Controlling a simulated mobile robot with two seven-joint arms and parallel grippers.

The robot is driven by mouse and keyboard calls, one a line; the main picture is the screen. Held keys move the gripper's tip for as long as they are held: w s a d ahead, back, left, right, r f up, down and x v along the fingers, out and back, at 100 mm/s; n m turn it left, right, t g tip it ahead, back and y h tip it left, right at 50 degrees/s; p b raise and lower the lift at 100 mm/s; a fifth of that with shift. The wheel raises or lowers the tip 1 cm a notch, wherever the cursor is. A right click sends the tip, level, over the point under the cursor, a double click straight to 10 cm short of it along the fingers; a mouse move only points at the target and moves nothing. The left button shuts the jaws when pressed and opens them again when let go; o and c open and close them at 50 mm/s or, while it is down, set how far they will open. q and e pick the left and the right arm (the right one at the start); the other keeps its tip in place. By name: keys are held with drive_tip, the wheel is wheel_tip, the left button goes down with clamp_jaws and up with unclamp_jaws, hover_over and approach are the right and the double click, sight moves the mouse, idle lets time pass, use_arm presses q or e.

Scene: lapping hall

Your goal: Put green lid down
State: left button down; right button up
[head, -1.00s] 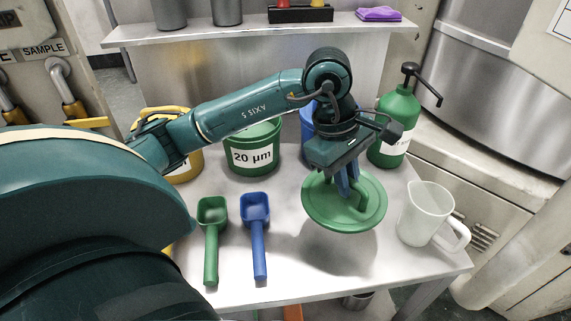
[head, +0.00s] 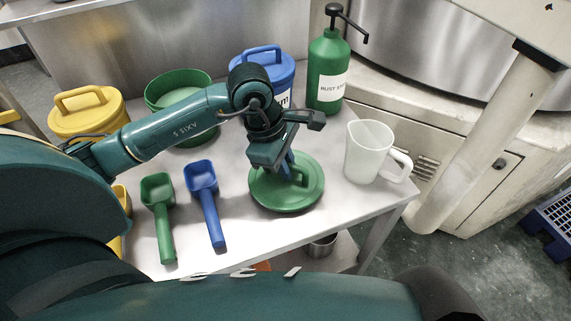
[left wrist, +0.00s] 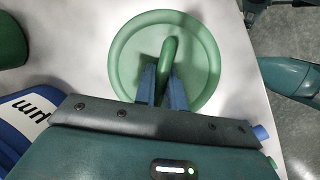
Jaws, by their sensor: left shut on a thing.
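The green lid (head: 307,195) is a round disc with a raised bar handle. It lies flat at the front right part of the steel table (head: 330,215), on the surface or very close above it; I cannot tell which. My left gripper (head: 289,172) comes down from above and is shut on the lid's handle. In the left wrist view the blue fingers (left wrist: 163,88) sit on either side of the handle of the lid (left wrist: 129,48). The green bucket (head: 158,103) stands open behind my left arm. My right gripper is not in view.
A white jug (head: 367,155) stands close right of the lid. A blue scoop (head: 208,205) and a green scoop (head: 162,220) lie to its left. Behind are a blue lidded bucket (head: 285,70), a green pump bottle (head: 325,65) and a yellow lidded bucket (head: 85,110).

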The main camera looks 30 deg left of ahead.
sight(270, 178)
use_arm(q)
drive_tip(key=shift+f, duration=0.45)
drive_tip(key=c, duration=1.9)
unclamp_jaws()
drive_tip(key=shift+f, duration=0.1)
drive_tip(key=shift+c, duration=0.2)
drive_tip(key=o, duration=0.5)
drive_tip(key=shift+c, duration=0.2)
drive_tip(key=shift+r, duration=0.4)
drive_tip(key=v, duration=1.1)
drive_tip(key=shift+r, duration=0.35)
drive_tip(key=shift+s, duration=0.15)
